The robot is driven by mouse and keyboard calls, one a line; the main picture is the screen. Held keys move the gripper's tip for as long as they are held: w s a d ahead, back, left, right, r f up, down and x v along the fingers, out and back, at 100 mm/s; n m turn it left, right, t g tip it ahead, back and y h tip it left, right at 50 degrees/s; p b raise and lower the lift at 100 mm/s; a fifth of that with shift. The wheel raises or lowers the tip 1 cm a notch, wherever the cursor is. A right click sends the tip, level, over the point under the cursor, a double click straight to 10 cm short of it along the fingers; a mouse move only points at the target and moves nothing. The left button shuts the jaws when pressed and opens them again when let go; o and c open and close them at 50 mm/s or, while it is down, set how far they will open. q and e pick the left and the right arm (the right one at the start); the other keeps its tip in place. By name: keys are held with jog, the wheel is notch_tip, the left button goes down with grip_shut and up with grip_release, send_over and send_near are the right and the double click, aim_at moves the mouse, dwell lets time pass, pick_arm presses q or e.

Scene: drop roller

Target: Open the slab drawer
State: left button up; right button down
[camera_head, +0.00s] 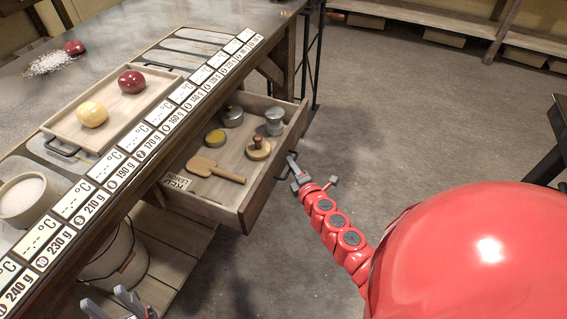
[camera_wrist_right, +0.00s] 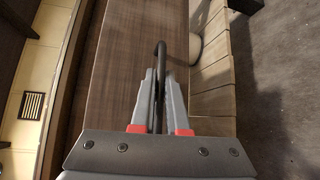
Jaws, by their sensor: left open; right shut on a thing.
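The slab drawer (camera_head: 258,200) stands pulled out from under the worktop, its wooden inside showing in the head view. It holds a wooden scoop (camera_head: 216,171), a round wooden tool (camera_head: 258,148), a yellow-topped tin (camera_head: 214,138) and metal pieces. My right gripper (camera_head: 293,168) is at the outer side of the drawer front. In the right wrist view, its fingers (camera_wrist_right: 160,78) are shut on the drawer's dark bar handle (camera_wrist_right: 161,49). My left gripper (camera_head: 122,303) is open and empty at the bottom left, partly cut off by the picture edge.
On the worktop (camera_head: 122,42), a wooden tray (camera_head: 122,104) holds a red and a yellow ball. A bowl of white grains (camera_head: 24,199) stands at the left. A bucket (camera_head: 112,262) sits on the lower shelf. The floor right of the drawer is clear.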

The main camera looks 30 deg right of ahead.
jog(key=shift+s+d, duration=0.15)
jog(key=shift+s, duration=0.15)
jog(key=c, duration=1.2)
grip_release()
jog(key=s+a+r, duration=0.2)
jog(key=s, duration=1.5)
jog(key=shift+a+r, duration=0.15)
jog(key=shift+r, duration=0.1)
